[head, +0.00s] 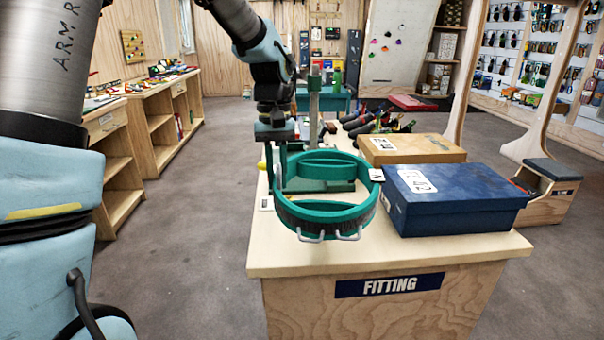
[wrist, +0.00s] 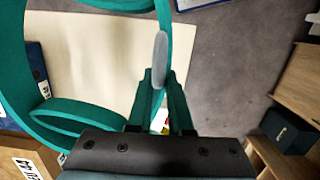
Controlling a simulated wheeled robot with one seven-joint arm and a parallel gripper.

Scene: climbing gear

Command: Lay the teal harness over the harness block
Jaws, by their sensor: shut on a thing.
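The teal harness (head: 322,216) is a wide ring-shaped belt with smaller loops inside and metal-coloured loops along its near side. It hangs above the near left part of the fitting counter. My gripper (head: 281,186) is shut on the left side of its band. The wrist view shows my fingertips (wrist: 160,88) pinching the band, with the rest of the harness (wrist: 78,118) spreading to the left. A grey-green upright post (head: 314,95) stands behind the harness. I cannot make out for certain which shape is the harness block; the harness and gripper cover part of that area.
The fitting counter (head: 480,248) carries a blue shoebox (head: 455,195) close to the harness's right, and a brown box (head: 412,147) behind it. Several shoes (head: 360,120) lie farther back. Open floor (head: 195,240) lies left of the counter.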

